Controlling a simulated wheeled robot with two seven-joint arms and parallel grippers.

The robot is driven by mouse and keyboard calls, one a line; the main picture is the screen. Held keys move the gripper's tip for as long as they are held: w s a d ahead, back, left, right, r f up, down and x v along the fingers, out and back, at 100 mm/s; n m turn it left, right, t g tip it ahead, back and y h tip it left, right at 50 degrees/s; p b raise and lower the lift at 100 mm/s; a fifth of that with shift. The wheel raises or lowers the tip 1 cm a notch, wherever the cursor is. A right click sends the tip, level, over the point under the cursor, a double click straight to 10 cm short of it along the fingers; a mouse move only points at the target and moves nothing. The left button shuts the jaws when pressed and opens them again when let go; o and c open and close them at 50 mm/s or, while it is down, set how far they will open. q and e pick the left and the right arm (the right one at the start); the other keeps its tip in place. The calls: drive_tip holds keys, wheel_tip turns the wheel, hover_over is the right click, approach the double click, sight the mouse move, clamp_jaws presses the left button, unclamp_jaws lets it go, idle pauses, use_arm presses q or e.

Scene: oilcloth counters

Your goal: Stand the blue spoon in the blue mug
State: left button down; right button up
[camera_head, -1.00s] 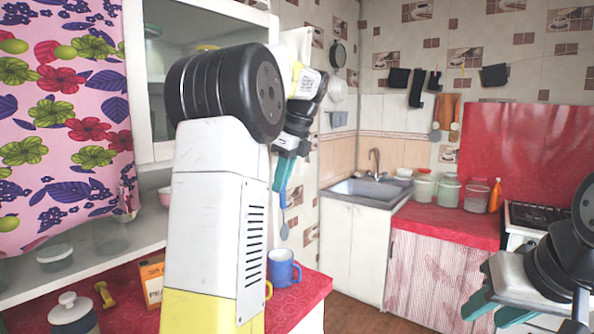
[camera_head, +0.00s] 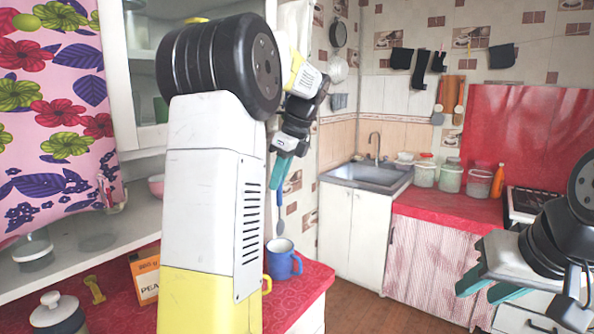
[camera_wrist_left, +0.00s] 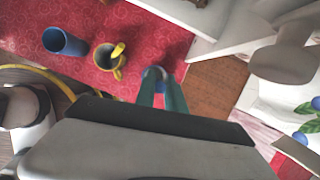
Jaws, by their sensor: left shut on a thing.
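The blue spoon (camera_head: 280,213) hangs upright, bowl down, from my left gripper (camera_head: 279,182), which is shut on its upper part. In the head view its bowl appears just above the rim of the blue mug (camera_head: 283,264); the depth gap is unclear. The mug stands upright on the red counter, handle to the right. In the left wrist view a small bluish part of the spoon (camera_wrist_left: 154,72) shows at the fingertips (camera_wrist_left: 161,88). A blue cup-like vessel (camera_wrist_left: 65,42) stands there too; I cannot tell if it is the mug. My right gripper (camera_head: 490,280) is open and empty.
A yellow mug (camera_wrist_left: 106,61) stands beside the blue vessel; its handle (camera_head: 267,284) shows past my arm. An orange box (camera_head: 145,276), a yellow dumbbell-like object (camera_head: 94,289) and a lidded jar (camera_head: 58,314) are at left. The red counter (camera_head: 312,282) ends near the mug.

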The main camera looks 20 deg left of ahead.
use_arm(q)
drive_tip(key=shift+f, duration=4.15)
drive_tip(key=c, duration=1.3)
unclamp_jaws()
drive_tip(key=v, duration=0.7)
drive_tip(key=shift+d+r, duration=0.15)
drive_tip(key=shift+r, duration=0.2)
drive_tip(key=shift+s, duration=0.1)
